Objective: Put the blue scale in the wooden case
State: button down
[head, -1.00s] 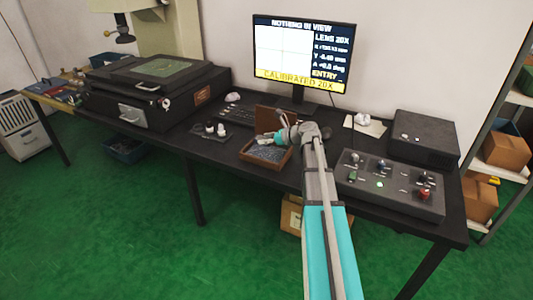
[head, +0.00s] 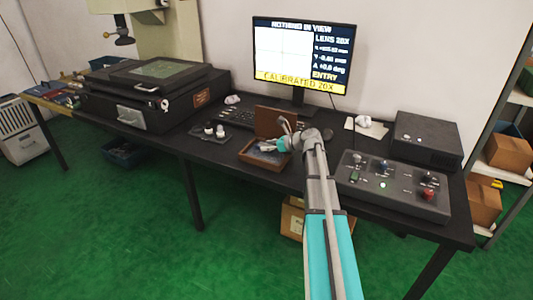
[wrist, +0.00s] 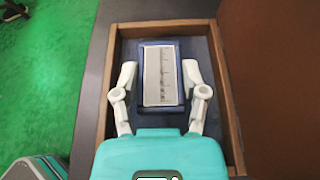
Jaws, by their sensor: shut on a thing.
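The open wooden case (head: 262,167) stands on the black bench, its lid (head: 270,122) upright. In the wrist view the case rim (wrist: 108,85) frames a dark lining. The blue scale (wrist: 163,75), a dark blue frame around a pale graduated strip, shows inside the rim outline. Its exact height above the lining is hard to tell. My gripper (wrist: 160,82) has a finger on each long side of the scale and is shut on it. In the head view my gripper (head: 277,146) is at the case and largely hides the scale.
A monitor (head: 300,50) stands behind the case. A control box (head: 390,185) with knobs is to the right.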

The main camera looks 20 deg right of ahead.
jog(key=shift+f+b, duration=0.3)
jog(key=shift+f, duration=0.3)
jog(key=shift+f, duration=0.2)
jog(key=shift+s+a+f+b, duration=0.2)
jog(key=shift+s+b, duration=0.15)
jog(key=shift+b, duration=0.35)
jog(key=shift+c, duration=1)
grip_release()
jog(key=shift+o, duration=0.3)
jog(key=shift+s+f, duration=0.1)
jog(key=shift+s, duration=0.05)
jog(key=shift+a, duration=0.1)
jog(key=shift+r, duration=0.2)
jog(key=shift+r+p, duration=0.35)
jog(key=shift+p, duration=0.4)
jog(key=p+v, duration=0.1)
jog(key=v, duration=0.3)
jog(key=p+v, duration=0.2)
jog(key=v, duration=0.1)
jog(key=p+v, duration=0.1)
jog(key=v, duration=0.3)
jog(key=shift+d+r+p, duration=0.3)
jog(key=shift+d, duration=0.25)
